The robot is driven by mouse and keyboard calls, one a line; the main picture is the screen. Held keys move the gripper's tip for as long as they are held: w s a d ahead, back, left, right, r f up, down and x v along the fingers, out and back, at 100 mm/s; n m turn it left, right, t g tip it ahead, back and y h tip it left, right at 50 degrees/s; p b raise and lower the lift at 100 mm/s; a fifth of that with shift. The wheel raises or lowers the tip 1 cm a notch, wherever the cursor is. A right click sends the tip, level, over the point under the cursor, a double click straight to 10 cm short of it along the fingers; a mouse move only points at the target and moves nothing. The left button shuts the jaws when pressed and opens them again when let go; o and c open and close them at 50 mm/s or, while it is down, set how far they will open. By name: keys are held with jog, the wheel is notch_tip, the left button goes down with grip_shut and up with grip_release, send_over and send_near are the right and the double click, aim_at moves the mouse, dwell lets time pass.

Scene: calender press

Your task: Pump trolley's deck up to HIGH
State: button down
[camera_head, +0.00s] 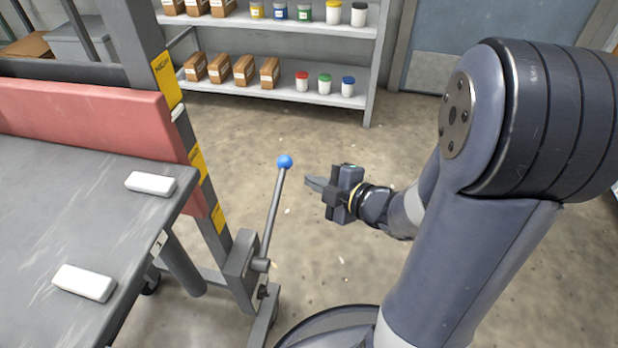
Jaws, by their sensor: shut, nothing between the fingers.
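The trolley's deck (75,215) is a grey scratched surface at the left, with a red bar (90,115) across its far side. A grey post (215,235) with yellow labels stands at the deck's right edge; the top label (166,72) seems to read HIGH. The pump lever (272,215) rises from a grey housing (240,265) at the post's foot, leaning slightly right, with a blue ball knob (285,161) on top. My gripper (314,186) is shut and empty, just right of the knob and slightly lower in the picture, apart from it. Its fingers point left.
Two white blocks lie on the deck, one farther back (150,184) and one nearer (84,283). A grey shelf (330,98) with boxes and lidded jars stands at the back. A grey door (465,45) is at the back right. The concrete floor (330,140) between is clear.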

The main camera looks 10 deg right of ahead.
jog(key=b, duration=0.4)
send_near(279, 163)
jog(key=w+a, duration=0.1)
jog(key=a, duration=0.3)
jog(key=shift+w+d+f+b, duration=0.2)
jog(key=shift+w+f, duration=0.2)
jog(key=shift+w, duration=0.35)
jog(key=shift+w+d+f+b, duration=0.1)
jog(key=shift+w+d+f, duration=0.1)
jog(key=shift+w+f, duration=0.4)
jog(key=shift+w+r, duration=0.1)
jog(key=shift+w, duration=0.1)
